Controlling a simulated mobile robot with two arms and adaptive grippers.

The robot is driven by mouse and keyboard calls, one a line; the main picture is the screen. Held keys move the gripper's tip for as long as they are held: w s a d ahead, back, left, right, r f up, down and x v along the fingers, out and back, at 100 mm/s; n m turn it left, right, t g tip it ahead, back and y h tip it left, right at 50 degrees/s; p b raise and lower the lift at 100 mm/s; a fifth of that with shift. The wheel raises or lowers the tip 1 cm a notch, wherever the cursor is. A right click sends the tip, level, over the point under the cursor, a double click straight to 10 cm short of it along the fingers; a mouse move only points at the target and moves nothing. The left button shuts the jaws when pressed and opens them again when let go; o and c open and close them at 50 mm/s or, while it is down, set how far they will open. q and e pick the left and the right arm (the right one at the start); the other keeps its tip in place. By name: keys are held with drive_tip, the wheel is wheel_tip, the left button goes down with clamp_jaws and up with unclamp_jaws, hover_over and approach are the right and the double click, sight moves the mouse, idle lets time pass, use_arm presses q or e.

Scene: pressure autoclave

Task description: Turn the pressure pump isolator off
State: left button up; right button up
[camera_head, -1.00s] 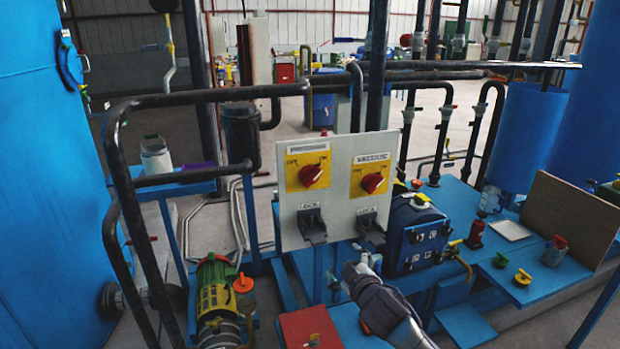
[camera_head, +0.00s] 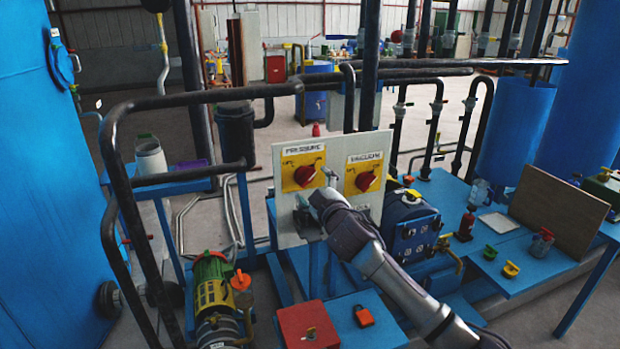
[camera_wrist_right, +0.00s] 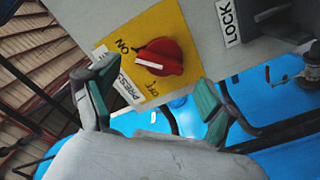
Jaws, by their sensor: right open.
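The PRESSURE isolator is a red rotary knob (camera_head: 304,176) on a yellow plate, on the left of a pale panel (camera_head: 289,238). In the right wrist view the knob (camera_wrist_right: 165,56) has a white mark, with ON to its upper left and OFF below it. My right gripper (camera_head: 326,183) is in front of the panel, just right of the knob in the head view. In the right wrist view its fingers (camera_wrist_right: 157,92) are spread and empty, apart from the knob, which shows beyond and between them. My left gripper is not in view.
A similar red VACUUM knob (camera_head: 366,181) on a yellow plate sits to the right. A LOCK bracket (camera_wrist_right: 270,12) sticks out below the plate. Black pipes (camera_head: 200,95) run left of and behind the panel. A red box (camera_head: 308,325) stands below.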

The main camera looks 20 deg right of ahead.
sight(306, 177)
drive_tip(key=shift+w+a, duration=0.1)
drive_tip(key=shift+w, duration=1.3)
drive_tip(key=c, duration=1.2)
drive_tip(key=shift+o, duration=0.2)
